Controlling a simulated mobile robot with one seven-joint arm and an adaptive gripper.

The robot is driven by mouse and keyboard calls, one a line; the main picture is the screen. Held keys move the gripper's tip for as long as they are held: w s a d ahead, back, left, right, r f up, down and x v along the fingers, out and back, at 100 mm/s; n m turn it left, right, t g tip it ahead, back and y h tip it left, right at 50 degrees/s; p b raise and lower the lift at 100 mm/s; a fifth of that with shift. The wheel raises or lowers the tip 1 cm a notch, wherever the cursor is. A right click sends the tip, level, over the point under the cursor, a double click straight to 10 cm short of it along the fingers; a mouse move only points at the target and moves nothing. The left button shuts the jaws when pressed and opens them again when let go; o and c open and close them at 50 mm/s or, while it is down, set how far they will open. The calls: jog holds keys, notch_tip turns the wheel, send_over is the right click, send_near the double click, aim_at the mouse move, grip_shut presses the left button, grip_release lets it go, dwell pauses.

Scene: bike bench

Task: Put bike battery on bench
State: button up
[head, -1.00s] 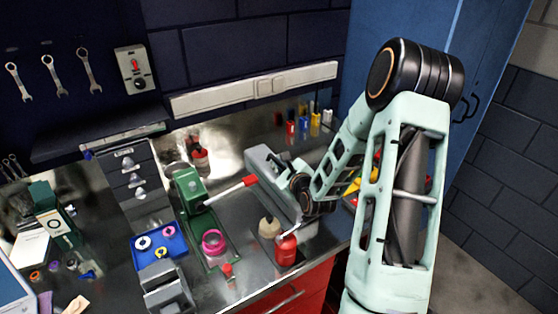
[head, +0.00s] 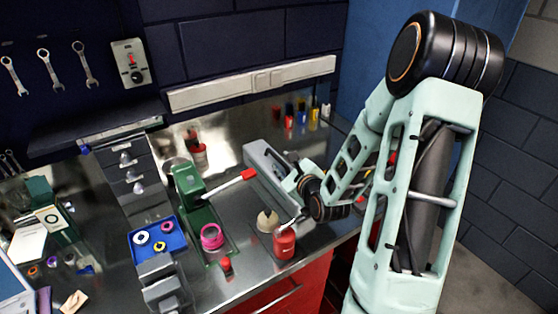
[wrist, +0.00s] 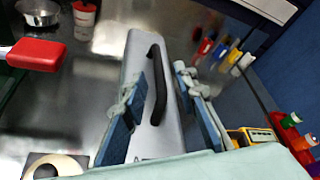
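The bike battery is a long light-grey case (head: 266,160) with a black handle, lying on the metal bench (head: 228,135) right of the green press. In the wrist view the battery (wrist: 140,55) runs away from me, its black handle (wrist: 158,85) on top. My gripper (wrist: 160,108) is open, its two blue fingers apart on either side of the handle, with visible gaps.
A green press (head: 190,190) with a red-tipped lever stands left of the battery. Several small coloured bottles (head: 302,113) stand behind. A blue tray (head: 157,238) lies farther left.

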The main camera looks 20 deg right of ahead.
jog(key=p+v, duration=0.1)
jog(key=v, duration=0.1)
jog(key=p+v, duration=0.1)
jog(key=v, duration=0.1)
jog(key=shift+s+r, duration=0.3)
jog(key=shift+r, duration=0.05)
jog(key=shift+s+p, duration=0.75)
jog(key=shift+p, duration=0.3)
